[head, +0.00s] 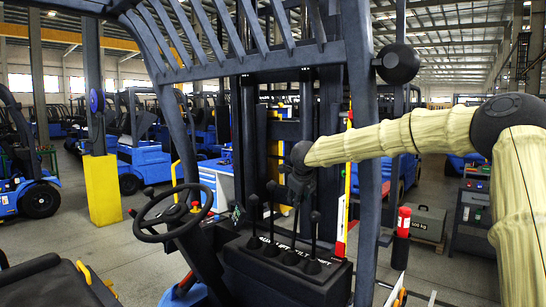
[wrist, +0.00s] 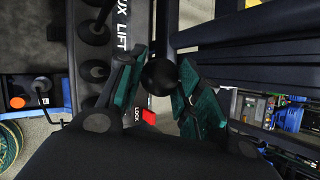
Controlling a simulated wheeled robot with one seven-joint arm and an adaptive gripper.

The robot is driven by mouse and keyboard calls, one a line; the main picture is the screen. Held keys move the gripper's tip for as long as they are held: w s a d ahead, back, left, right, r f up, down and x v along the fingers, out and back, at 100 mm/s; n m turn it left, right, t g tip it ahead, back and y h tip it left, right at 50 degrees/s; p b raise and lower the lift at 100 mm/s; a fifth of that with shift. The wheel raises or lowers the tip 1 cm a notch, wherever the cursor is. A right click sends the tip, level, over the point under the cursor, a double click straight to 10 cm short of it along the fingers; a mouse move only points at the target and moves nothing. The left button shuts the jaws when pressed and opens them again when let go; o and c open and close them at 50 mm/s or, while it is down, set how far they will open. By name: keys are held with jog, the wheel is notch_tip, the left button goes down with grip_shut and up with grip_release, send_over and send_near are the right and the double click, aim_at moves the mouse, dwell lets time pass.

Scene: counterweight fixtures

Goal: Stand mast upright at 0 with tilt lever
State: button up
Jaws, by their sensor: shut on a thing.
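My gripper (head: 299,192) is above the forklift's lever console, at the end of my arm reaching in from the right. In the wrist view, its green-padded fingers (wrist: 158,88) are closed around a round black knob (wrist: 159,74). This appears to be the tilt lever; its shaft (head: 296,225) drops toward the "TILT" label on the console. The mast (head: 308,100) is a set of dark upright channels behind the cab guard; its exact tilt cannot be told. A red, yellow and white striped strip (head: 342,215) stands right of the levers; no 0 mark is readable.
A steering wheel (head: 172,213) is at left. The cab's dark pillar (head: 366,150) stands close to my arm. A red-topped post (head: 403,222) and a "500 kg" block (head: 428,223) are at right.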

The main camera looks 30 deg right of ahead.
jog(key=shift+r, duration=0.1)
dwell(0.4)
jog(key=shift+s+a+r, duration=0.1)
jog(key=shift+s+a, duration=0.1)
jog(key=shift+a, duration=0.4)
dwell(1.6)
jog(key=shift+s+a+r+b, duration=0.1)
jog(key=shift+s+a+b, duration=0.15)
jog(key=shift+a, duration=0.4)
jog(key=shift+s+a+b, duration=0.1)
jog(key=shift+s+a, duration=0.15)
jog(key=shift+a, duration=0.35)
jog(key=o, duration=0.9)
jog(key=shift+c, duration=0.2)
